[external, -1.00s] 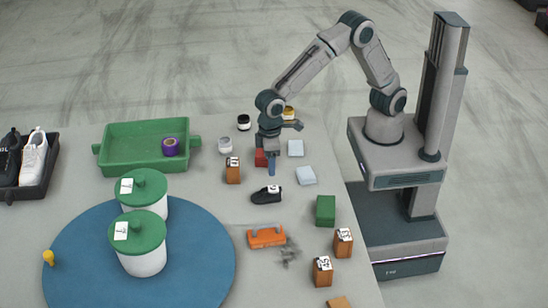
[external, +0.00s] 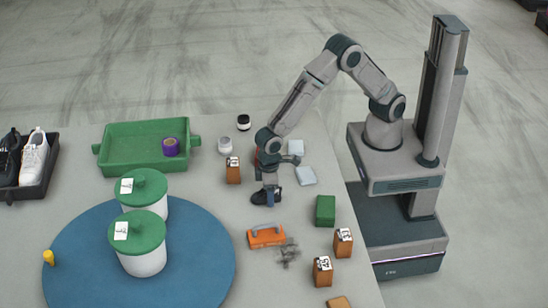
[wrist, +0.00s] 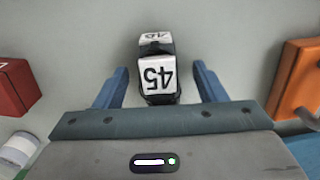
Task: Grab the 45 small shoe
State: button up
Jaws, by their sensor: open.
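The small black shoe (external: 265,197) lies on the table below my arm. In the wrist view the shoe (wrist: 159,97) carries white labels, the larger reading 45 upside down. My gripper (external: 267,191) is directly over the shoe in the external view and partly covers it. In the wrist view my gripper (wrist: 158,84) is open, with one blue finger on each side of the shoe and a visible gap on both sides. The shoe's near end is hidden by the gripper body.
An orange tool with a handle (external: 267,236) lies just in front of the shoe; it shows at right in the wrist view (wrist: 298,80). A red block (wrist: 16,88) is at left there. A labelled brown block (external: 233,170) and a green block (external: 325,210) stand nearby.

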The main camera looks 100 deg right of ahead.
jog(key=shift+f, duration=0.1)
jog(key=c, duration=1.1)
